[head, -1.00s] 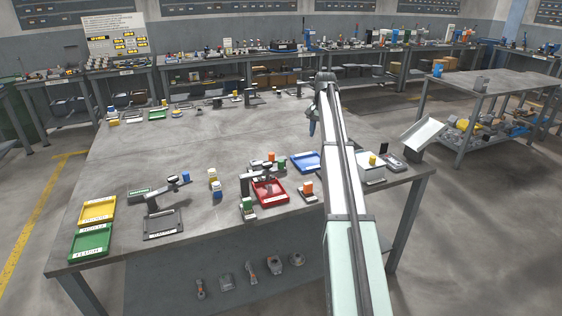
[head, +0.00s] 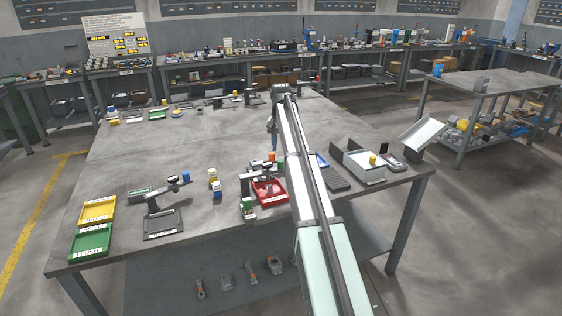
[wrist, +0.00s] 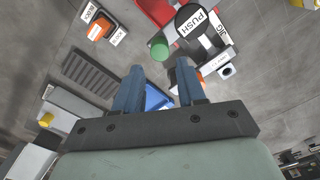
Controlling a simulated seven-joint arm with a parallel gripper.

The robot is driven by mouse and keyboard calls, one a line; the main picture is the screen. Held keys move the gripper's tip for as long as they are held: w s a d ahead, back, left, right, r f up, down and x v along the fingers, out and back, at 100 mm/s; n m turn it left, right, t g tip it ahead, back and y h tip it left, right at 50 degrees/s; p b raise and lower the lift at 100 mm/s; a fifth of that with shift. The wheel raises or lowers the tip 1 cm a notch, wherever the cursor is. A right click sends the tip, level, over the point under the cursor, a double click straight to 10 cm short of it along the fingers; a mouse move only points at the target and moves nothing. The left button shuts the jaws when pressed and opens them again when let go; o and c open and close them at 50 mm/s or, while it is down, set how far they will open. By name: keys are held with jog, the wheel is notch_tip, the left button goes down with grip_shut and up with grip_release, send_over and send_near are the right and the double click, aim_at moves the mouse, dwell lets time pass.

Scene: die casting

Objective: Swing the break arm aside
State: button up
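My gripper (head: 273,148) hangs over the table, behind the red tray area in the head view. In the wrist view its two blue fingers (wrist: 160,72) are apart with nothing between them. A jig labelled "JIG" (wrist: 222,32) shows ahead of the fingers, with a round pad marked "PUSH" (wrist: 197,20) at its top. This looks like the pad of the break arm, but I cannot tell for sure. In the head view a dark arm on a post (head: 247,181) stands by the red tray (head: 262,197). My gripper is apart from it. My arm hides part of this area.
In the wrist view a green cylinder (wrist: 158,48) stands near the fingertips, with a blue tray (wrist: 156,97) below and a ridged dark plate (wrist: 90,74) left. Another jointed fixture (head: 165,189) stands near yellow (head: 97,210) and green trays (head: 90,242). The table's middle is clear.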

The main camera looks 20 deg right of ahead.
aim_at(281, 160)
jog(key=shift+f, duration=3.5)
jog(key=shift+c, duration=0.2)
grip_shut()
